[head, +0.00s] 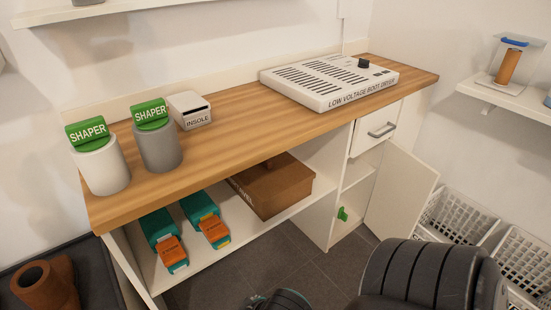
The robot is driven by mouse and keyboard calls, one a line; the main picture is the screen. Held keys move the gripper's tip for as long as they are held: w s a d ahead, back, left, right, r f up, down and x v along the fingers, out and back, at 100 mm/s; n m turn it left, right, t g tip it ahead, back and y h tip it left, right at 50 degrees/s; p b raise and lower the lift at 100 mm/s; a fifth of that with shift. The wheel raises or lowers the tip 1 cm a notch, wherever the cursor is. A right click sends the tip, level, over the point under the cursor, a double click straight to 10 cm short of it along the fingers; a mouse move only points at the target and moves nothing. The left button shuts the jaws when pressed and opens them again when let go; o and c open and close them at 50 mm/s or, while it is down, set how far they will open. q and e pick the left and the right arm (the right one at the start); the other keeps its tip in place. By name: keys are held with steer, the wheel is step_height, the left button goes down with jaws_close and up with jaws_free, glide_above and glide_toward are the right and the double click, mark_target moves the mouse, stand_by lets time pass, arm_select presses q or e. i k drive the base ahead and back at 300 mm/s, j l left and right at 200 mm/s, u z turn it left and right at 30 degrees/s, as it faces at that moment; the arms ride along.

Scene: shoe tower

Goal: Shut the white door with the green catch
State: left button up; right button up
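The white door (401,192) is at the right end of the wooden-topped bench, below the drawer. It stands open, swung out to the right, so the inside of the cabinet shows. The green catch (343,213) is at the lower left of the cabinet opening, on or beside the edge of the white panel there, apart from the open door. No fingertips of either gripper show. Only dark arm parts show at the bottom edge, so I cannot tell what either gripper holds.
White baskets (448,218) stand on the floor right of the door. The lower shelf holds a brown box (271,186) and teal-and-orange items (207,222). Dark tiled floor (290,258) is free in front.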

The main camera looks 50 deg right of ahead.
mark_target(404, 187)
steer(key=z, duration=1.85)
